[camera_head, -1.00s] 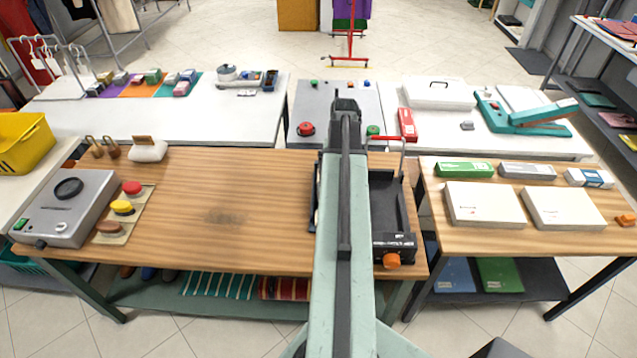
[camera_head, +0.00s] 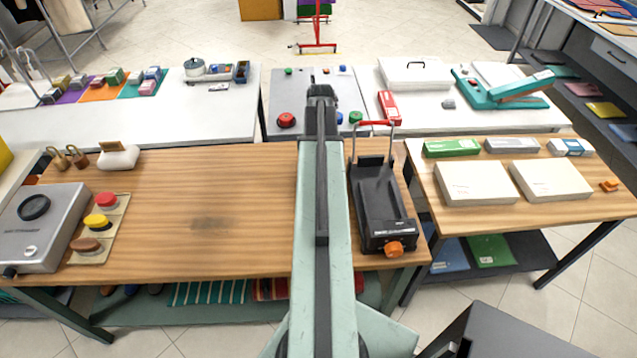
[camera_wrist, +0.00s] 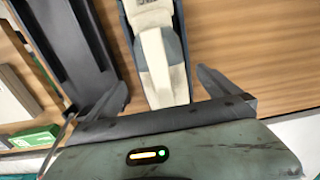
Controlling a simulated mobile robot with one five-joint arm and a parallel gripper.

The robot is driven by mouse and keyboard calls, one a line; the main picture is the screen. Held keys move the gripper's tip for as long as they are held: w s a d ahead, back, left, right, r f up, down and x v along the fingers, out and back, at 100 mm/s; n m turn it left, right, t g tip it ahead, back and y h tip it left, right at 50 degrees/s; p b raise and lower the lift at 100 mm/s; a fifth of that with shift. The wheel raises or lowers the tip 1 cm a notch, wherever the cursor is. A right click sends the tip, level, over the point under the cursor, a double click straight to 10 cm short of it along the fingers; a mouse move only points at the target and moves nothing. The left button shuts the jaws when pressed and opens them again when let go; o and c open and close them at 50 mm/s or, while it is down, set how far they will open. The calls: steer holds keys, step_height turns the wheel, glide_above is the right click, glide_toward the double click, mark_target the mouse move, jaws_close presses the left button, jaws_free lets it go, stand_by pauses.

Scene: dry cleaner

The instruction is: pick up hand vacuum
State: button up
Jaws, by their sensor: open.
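A cream and dark grey handheld device (camera_wrist: 160,65), which looks like the hand vacuum, lies on the wooden bench (camera_head: 205,170) in the wrist view. Its narrow cream end points toward my gripper (camera_wrist: 162,80). The gripper's two dark fingers are spread, one on each side of that end, with gaps and no visible grip. The device's far end is cut off by the frame. In the head view my arm covers the device, and the gripper (camera_head: 322,92) shows only as a dark tip at the arm's far end.
A black tray-like unit (camera_head: 382,215) with a red handle and orange knob stands close right of my arm; its dark frame (camera_wrist: 75,50) is left in the wrist view. A grey box (camera_head: 40,230) and coloured knobs are at the left. The bench's middle is bare.

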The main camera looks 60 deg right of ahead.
steer(key=f+b, duration=0.4)
steer(key=f, duration=0.1)
steer(key=shift+w, duration=0.2)
steer(key=shift+r, duration=0.2)
steer(key=c, duration=2.1)
steer(key=shift+o, duration=0.2)
step_height(320, 180, up, 10)
steer(key=p, duration=1)
steer(key=shift+r, duration=0.1)
